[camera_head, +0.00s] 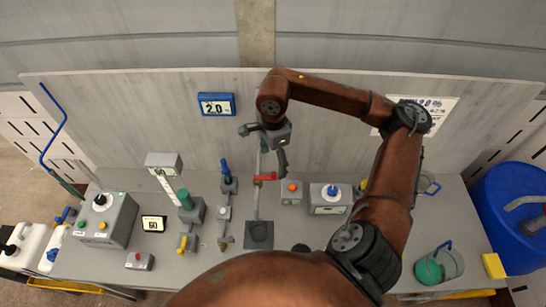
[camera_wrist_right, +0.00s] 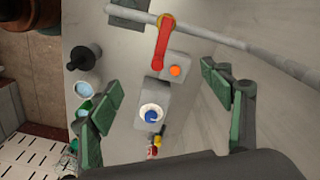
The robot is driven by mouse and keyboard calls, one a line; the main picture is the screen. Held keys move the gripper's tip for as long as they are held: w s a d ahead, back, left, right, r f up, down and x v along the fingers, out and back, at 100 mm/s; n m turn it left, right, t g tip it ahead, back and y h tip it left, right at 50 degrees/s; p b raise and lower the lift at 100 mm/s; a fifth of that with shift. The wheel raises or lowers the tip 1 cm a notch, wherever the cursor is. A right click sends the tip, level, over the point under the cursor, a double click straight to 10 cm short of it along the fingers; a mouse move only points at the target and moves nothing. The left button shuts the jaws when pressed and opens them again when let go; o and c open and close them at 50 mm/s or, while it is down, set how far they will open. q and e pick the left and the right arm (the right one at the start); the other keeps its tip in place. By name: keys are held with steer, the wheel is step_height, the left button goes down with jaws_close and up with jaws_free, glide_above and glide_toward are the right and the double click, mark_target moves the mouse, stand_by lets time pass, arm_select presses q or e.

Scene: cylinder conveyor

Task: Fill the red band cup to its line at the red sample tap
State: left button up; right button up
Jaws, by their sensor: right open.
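The red sample tap (camera_head: 265,177) has a red lever on a thin grey upright pipe, above a dark square pad (camera_head: 259,235). No cup shows on that pad. My right gripper (camera_head: 264,148) is open and empty, just above the red lever. In the right wrist view, the red lever (camera_wrist_right: 162,45) lies ahead, between the two spread green-padded fingers, and none of it is visibly gripped. I cannot make out a cup with a red band. Clear cups with blue handles stand at the right (camera_head: 428,183). My left gripper is not in view.
A grey box with an orange button (camera_head: 292,188) and a box with a blue knob (camera_head: 332,191) stand right of the tap. Blue-handled (camera_head: 225,167) and green-topped (camera_head: 185,198) fittings stand left. A blue drum (camera_head: 510,215) is far right.

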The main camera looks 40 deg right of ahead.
mark_target(274, 173)
steer(key=f+b, duration=0.2)
steer(key=f, duration=0.1)
steer(key=shift+s+f, duration=0.15)
steer(key=shift+s, duration=0.2)
steer(key=f+b, duration=0.2)
steer(key=f, duration=0.1)
steer(key=shift+w, duration=0.2)
steer(key=shift+s+f+b, duration=0.1)
steer(key=shift+f+b, duration=0.25)
steer(key=shift+b, duration=0.2)
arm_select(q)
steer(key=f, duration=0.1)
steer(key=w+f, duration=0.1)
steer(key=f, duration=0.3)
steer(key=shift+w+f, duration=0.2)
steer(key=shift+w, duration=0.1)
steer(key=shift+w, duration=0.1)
arm_select(e)
steer(key=c, duration=0.8)
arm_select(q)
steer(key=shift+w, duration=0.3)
arm_select(e)
jaws_close()
